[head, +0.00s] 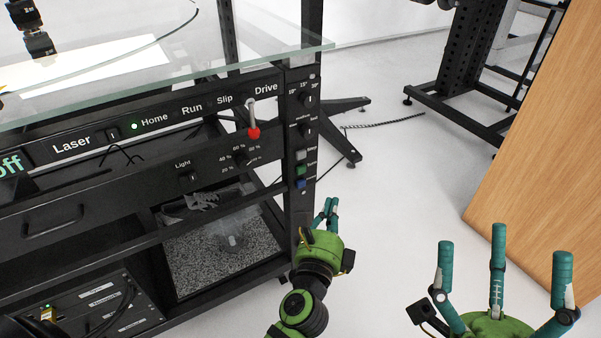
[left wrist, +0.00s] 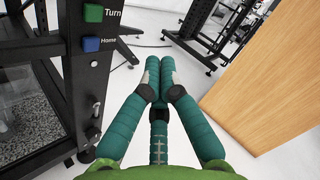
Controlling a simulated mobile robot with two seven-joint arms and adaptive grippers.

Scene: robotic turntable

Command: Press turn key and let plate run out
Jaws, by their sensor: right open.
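The green Turn key (head: 301,169) is on the corner post of the black turntable frame, above the blue Home key (head: 300,183) and below a pale key (head: 301,155). In the left wrist view the Turn key (left wrist: 93,13) is at the top left. My left gripper (head: 328,206) is shut and empty, its fingertips to the right of and below the keys, apart from them. Its fingers are together in the left wrist view (left wrist: 159,62). My right gripper (head: 503,250) is open and empty at the lower right. The glass plate (head: 200,65) lies on top of the frame.
A red-tipped lever (head: 254,132) hangs under the Drive label. A green light (head: 134,126) glows beside Home. A wooden panel (head: 545,150) stands at the right, beyond my right gripper. Open floor lies between the frame and the panel.

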